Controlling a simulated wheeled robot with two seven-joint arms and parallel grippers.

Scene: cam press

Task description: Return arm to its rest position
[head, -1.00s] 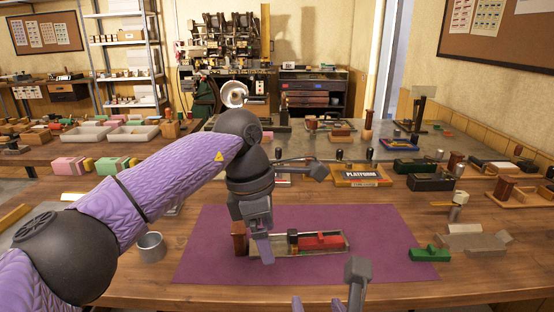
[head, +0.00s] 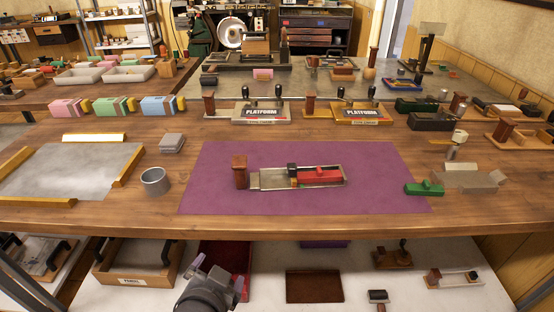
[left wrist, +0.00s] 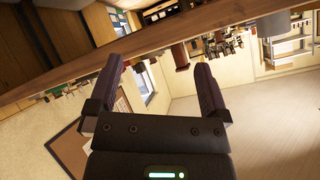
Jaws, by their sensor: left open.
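My left gripper (head: 218,276) is at the bottom of the head view, low in front of the table's front edge and clear of the table top. In the left wrist view the left gripper (left wrist: 157,80) has its two dark fingers wide apart with nothing between them. The cam press (head: 300,178) lies on the purple mat (head: 390,195), apart from the gripper. It has a metal channel, a red block (head: 320,175), a black knob and a brown wooden post (head: 240,171) at its left end. My right gripper is not in view.
A grey cup (head: 155,181) stands left of the mat, and a green block (head: 424,189) lies at its right edge. Two platform fixtures (head: 262,113) stand behind. A lower shelf (head: 350,262) under the table holds a red tray and other fixtures.

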